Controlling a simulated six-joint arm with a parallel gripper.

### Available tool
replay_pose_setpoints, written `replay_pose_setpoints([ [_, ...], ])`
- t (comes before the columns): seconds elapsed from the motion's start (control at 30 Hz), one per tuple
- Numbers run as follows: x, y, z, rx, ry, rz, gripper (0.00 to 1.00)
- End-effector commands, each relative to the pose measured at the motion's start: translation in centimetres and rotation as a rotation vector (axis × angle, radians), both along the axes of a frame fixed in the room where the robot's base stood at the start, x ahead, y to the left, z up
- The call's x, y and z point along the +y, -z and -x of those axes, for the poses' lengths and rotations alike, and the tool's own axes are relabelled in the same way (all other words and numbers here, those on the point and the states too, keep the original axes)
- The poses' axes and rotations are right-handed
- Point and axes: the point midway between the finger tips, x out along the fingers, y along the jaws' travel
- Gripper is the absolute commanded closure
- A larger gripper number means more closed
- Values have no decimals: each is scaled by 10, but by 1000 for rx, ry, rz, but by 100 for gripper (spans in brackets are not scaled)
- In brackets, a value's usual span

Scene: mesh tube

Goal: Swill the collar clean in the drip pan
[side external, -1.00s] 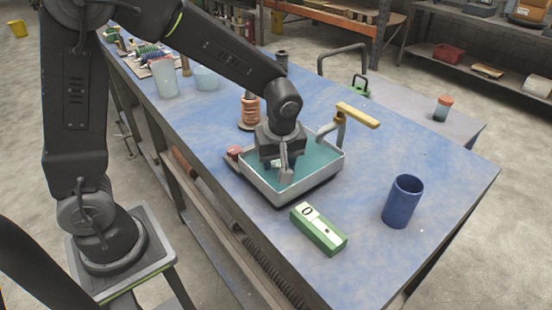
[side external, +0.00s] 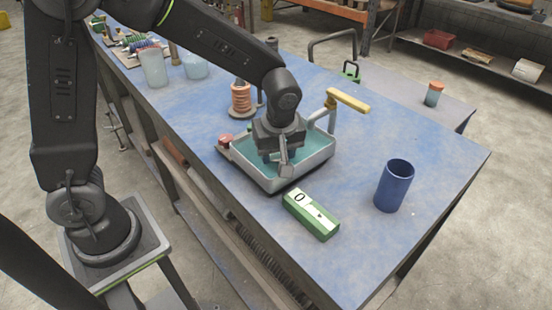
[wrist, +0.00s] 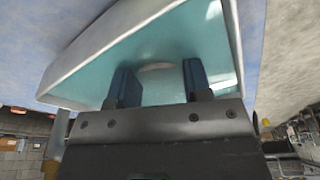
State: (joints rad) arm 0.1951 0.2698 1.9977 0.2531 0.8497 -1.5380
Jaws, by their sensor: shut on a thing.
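The drip pan (side external: 316,160) is a pale rectangular tray with teal liquid, standing on the blue bench. My gripper (side external: 284,167) points down into the pan, its fingers low by the near wall. In the wrist view my gripper (wrist: 160,82) has its two dark fingers apart over the teal liquid. A pale rounded edge, which looks like the collar (wrist: 157,66), shows between them. It is mostly hidden, and the side view does not show it clearly. I cannot tell how deep it sits in the liquid.
A yellow-handled tap or lever (side external: 347,101) rises at the pan's far right corner. A green box (side external: 311,214) lies just in front of the pan. A blue cup (side external: 394,186) stands to the right. A copper-coloured coil (side external: 241,100) stands behind. Bench between cup and pan is clear.

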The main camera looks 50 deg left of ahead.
Motion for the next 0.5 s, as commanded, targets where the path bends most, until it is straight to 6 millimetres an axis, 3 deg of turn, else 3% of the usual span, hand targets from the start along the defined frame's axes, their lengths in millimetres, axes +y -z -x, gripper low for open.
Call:
replay_pose_setpoints([
  [0.5, 35, 2, 2, 7, -3, -5, 82],
])
